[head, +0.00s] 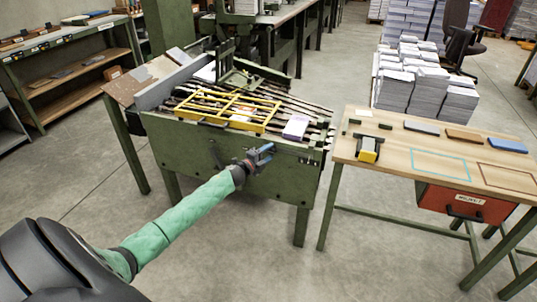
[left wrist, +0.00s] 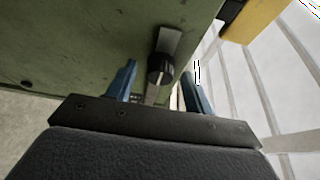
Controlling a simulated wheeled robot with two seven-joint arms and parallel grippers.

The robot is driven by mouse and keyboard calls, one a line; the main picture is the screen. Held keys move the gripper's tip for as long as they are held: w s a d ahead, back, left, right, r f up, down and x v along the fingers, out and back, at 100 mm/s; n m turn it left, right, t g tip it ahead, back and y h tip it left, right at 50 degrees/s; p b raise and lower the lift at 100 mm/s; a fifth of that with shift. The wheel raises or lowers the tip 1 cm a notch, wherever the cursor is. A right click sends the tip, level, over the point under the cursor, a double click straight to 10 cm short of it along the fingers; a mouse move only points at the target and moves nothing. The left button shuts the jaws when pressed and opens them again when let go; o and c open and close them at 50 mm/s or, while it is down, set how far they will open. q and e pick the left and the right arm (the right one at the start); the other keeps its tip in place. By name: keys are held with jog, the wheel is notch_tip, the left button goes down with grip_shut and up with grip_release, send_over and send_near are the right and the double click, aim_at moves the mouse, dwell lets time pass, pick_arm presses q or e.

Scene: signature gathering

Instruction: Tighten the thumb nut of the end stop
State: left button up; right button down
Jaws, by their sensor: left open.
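My left gripper (head: 260,155) is open in front of the green side panel of the machine (head: 225,150). In the left wrist view its two blue fingers (left wrist: 161,84) stand apart, with nothing held between them. A black ribbed knob, which looks like the thumb nut (left wrist: 160,71), sits on a grey metal strip (left wrist: 168,40) at the green panel. It appears between and slightly beyond the fingertips; I cannot tell whether either finger touches it. In the head view the nut cannot be made out near the gripper. My right gripper is in neither view.
A yellow frame (head: 225,110) lies over the machine's bed, with a pale lilac block (head: 296,127) beside it. A wooden bench (head: 448,150) with a red drawer (head: 464,203) stands to the right. Paper stacks (head: 425,88) stand behind it. The floor in front is clear.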

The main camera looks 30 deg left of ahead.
pick_arm(q)
jog(key=s+a, duration=0.1)
jog(key=s, duration=0.6)
jog(key=shift+b, duration=0.45)
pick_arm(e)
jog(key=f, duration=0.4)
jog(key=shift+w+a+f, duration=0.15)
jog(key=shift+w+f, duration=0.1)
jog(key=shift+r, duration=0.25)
